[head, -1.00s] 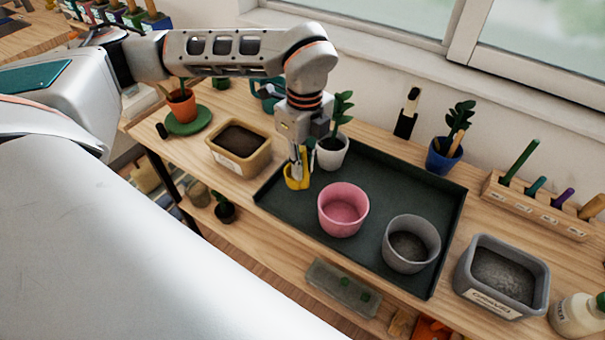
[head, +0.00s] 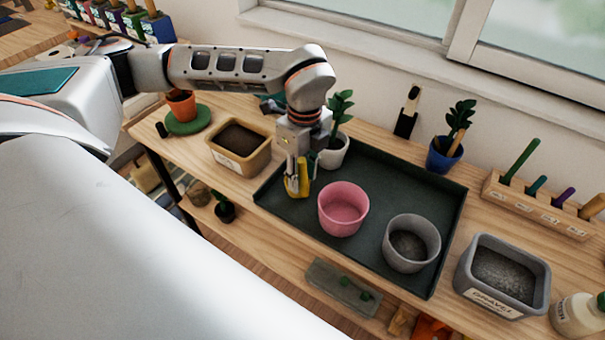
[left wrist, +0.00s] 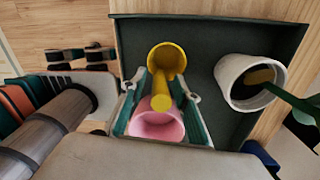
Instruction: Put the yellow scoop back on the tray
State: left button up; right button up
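The yellow scoop (head: 292,187) is at the left end of the dark tray (head: 400,188), left of the pink pot (head: 343,208). In the left wrist view, the scoop (left wrist: 166,58) has its round bowl on the far side, over the tray (left wrist: 205,38), and its handle points back between my fingers. My left gripper (head: 301,184) is around the scoop. Its teal-padded fingers (left wrist: 162,100) stand apart with gaps beside the handle, so it is open. The fingers partly hide the scoop in the head view; whether its underside touches the tray is hard to tell. My right gripper is not in view.
A white pot with a plant (head: 332,153) stands close behind the gripper. A grey pot (head: 411,243) is on the tray's right part. A tan soil bin (head: 240,148) stands left of the tray, a grey gravel bin (head: 502,275) right. The tray's back middle is clear.

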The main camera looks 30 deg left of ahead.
pick_arm(q)
jog(key=shift+r, duration=0.1)
jog(key=r, duration=1.2)
jog(key=shift+w, duration=0.2)
